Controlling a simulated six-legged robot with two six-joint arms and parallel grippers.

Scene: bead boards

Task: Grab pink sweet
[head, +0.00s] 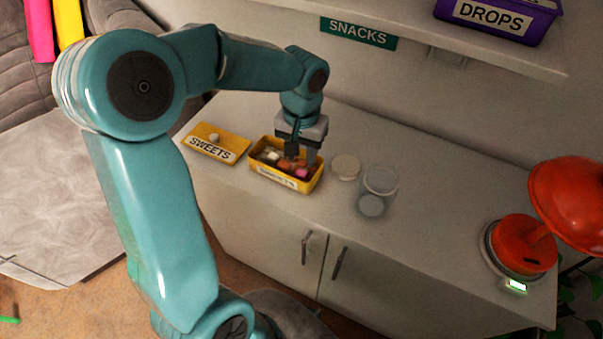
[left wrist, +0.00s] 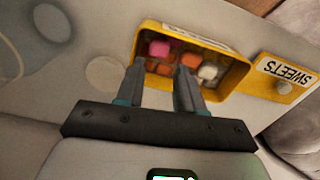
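The pink sweet (head: 302,173) lies in the yellow sweets box (head: 317,184) on the cabinet top, toward the box's right end. In the left wrist view the pink sweet (left wrist: 158,48) is near the box's far left corner, beside orange and white sweets. My left gripper (head: 300,157) is over the box, pointing down. In the left wrist view its fingers (left wrist: 160,67) stand apart with nothing held between them. The pink sweet shows beyond the gap, toward the left finger. Whether the fingertips are below the rim is hard to tell. My right gripper is not in view.
The yellow SWEETS lid (head: 216,143) with a pale knob lies left of the box. A pale round disc (head: 346,167) and a clear jar (head: 381,184) stand close on the right. A red lamp or scale (head: 522,246) is far right. A shelf (head: 410,25) hangs above.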

